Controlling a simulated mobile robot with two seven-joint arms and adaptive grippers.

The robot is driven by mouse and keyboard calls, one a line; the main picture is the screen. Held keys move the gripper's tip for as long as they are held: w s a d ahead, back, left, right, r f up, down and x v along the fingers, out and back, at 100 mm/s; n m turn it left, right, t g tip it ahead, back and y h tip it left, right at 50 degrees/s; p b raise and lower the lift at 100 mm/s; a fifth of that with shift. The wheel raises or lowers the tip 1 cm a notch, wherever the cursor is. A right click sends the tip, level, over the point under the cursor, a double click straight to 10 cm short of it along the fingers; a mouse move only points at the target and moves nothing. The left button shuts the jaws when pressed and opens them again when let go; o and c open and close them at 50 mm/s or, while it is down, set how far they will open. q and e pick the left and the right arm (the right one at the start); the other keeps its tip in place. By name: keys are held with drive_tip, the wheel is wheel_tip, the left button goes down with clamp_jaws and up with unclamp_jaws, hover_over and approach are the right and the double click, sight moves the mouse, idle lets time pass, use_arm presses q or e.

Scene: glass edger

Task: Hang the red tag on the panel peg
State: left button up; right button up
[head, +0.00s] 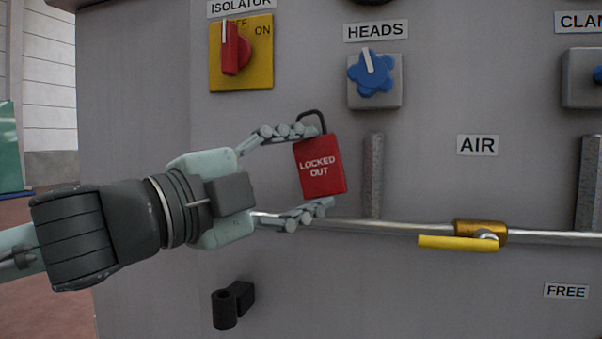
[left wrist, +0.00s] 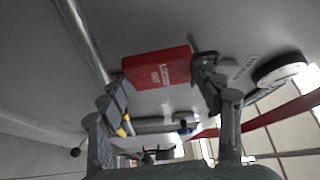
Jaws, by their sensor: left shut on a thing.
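The red tag (head: 320,168), lettered "LOCKED OUT" with a black loop on top, is held in front of the grey panel (head: 290,275). It tilts slightly. My left gripper (head: 318,167) is shut on it, one finger at its top edge and one at its bottom edge. In the left wrist view the red tag (left wrist: 158,68) sits between the fingers (left wrist: 160,92). A black bracket with an upright round part (head: 231,305) stands out from the panel, lower left; I cannot tell whether it is the peg. The loop hangs on nothing I can see. My right gripper is not in view.
Above are a red isolator switch (head: 232,50) on a yellow plate and a blue heads knob (head: 371,73). A metal pipe (head: 385,227) with a yellow valve lever (head: 457,243) runs behind and right of the tag. A grey upright bar (head: 373,175) stands close right of it.

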use_arm(q)
drive_tip(key=shift+w+d+f, duration=0.15)
drive_tip(key=shift+w+d, duration=0.1)
drive_tip(key=shift+w, duration=0.45)
drive_tip(key=shift+w+d+f, duration=0.15)
drive_tip(key=shift+w+f, duration=0.2)
drive_tip(key=shift+w, duration=0.15)
drive_tip(key=o, duration=1.3)
